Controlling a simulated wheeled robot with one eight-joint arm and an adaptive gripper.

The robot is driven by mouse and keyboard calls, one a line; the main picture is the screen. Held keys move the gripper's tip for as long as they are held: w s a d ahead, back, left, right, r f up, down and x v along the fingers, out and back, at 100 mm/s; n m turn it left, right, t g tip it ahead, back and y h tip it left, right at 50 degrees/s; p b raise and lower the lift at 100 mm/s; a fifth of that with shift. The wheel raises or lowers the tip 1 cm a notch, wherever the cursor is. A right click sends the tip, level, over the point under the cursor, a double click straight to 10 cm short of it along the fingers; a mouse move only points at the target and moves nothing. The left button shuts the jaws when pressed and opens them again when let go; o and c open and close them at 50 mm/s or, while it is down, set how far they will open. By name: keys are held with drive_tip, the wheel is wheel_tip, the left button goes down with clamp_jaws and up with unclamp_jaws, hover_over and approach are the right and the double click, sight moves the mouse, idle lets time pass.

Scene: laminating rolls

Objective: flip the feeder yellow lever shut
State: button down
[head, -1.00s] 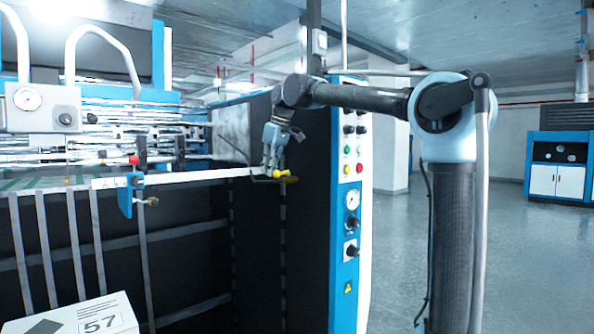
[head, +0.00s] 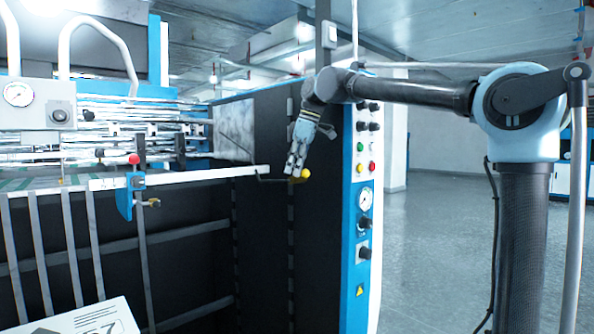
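The yellow lever (head: 305,174) is a small yellow knob on the dark feeder side panel, at the right end of the white rail. A thin dark rod runs left from it. My gripper (head: 291,172) points down at the lever, with its fingertips just left of the yellow knob. The fingers look close together, but the gap between them is too small to judge. Whether they touch the knob cannot be told.
A blue and white control panel (head: 362,200) with knobs, buttons and a gauge stands just right of the lever. The white rail (head: 200,178) lies to the left. A blue clamp with a red knob (head: 134,159) sits on it. Open grey floor (head: 430,230) lies to the right.

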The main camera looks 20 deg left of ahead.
drive_tip(key=shift+d, duration=0.3)
idle(0.5)
drive_tip(key=shift+a, duration=0.1)
wheel_tip(320, 180, up, 9)
drive_tip(key=shift+a+f, duration=0.15)
drive_tip(key=shift+a, duration=0.1)
idle(0.5)
drive_tip(key=shift+s, duration=0.15)
idle(0.3)
